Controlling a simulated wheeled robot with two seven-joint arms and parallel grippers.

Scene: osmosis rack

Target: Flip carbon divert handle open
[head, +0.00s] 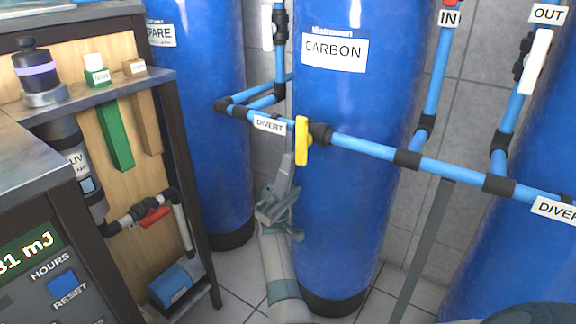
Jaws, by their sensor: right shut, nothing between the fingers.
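The yellow divert handle (302,141) stands upright, crosswise to the blue pipe (362,146) that runs in front of the blue carbon tank (345,220). A white "DIVERT" label (269,125) sits on the pipe just left of the handle. My right gripper (288,165) comes up from below in front of the tank. It is shut and empty, with its tips just below and left of the handle's lower end. I cannot tell whether they touch the handle. My left gripper is not in view.
A cabinet with a dark frame (190,190) and a counter stands on the left. Another blue tank (212,180) stands left of the carbon tank, and a third is at the right edge. A grey post (422,255) supports the pipe on the right.

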